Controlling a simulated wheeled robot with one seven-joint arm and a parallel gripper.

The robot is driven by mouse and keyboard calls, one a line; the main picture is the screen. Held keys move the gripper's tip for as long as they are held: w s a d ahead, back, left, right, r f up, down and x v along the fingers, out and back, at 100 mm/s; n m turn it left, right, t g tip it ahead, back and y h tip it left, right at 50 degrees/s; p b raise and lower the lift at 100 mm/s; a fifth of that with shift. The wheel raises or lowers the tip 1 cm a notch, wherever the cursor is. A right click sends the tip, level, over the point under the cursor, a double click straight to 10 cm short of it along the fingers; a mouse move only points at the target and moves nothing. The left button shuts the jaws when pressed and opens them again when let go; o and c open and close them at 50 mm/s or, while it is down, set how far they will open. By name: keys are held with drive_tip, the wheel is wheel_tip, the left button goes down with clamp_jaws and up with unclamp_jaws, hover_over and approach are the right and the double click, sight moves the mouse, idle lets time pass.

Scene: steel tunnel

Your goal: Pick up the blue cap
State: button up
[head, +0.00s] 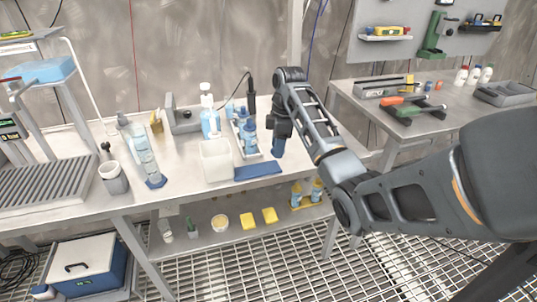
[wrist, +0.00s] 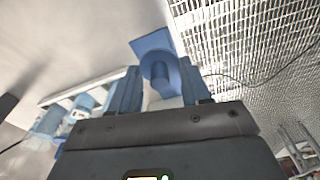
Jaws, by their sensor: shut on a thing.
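My gripper (head: 279,143) is at the right side of the first bench, beside the bottle rack, with its fingers pointing down. In the wrist view its two blue fingers (wrist: 160,84) are shut on a round blue piece, the blue cap (wrist: 160,67), which shows between them. In the head view the fingers and the cap blend in colour, so I cannot tell them apart there. A flat blue mat (head: 258,170) lies on the bench just left of and in front of my gripper. Whether the cap touches the bench is hidden.
A rack with blue-topped bottles (head: 247,139) stands close to the left of my gripper. A white bin (head: 216,161) and a white pump bottle (head: 209,121) stand further left. A second bench (head: 450,122) with tools is at the right. The grated floor (head: 260,265) lies below.

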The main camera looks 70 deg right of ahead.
drive_tip(key=s+d+r+p, duration=0.1)
drive_tip(key=s+r+p, duration=0.3)
drive_tip(key=s, duration=0.4)
drive_tip(key=shift+s+d+r+p, duration=0.2)
drive_tip(key=shift+r+p, duration=0.2)
drive_tip(key=shift+r, duration=0.2)
drive_tip(key=shift+w, duration=0.1)
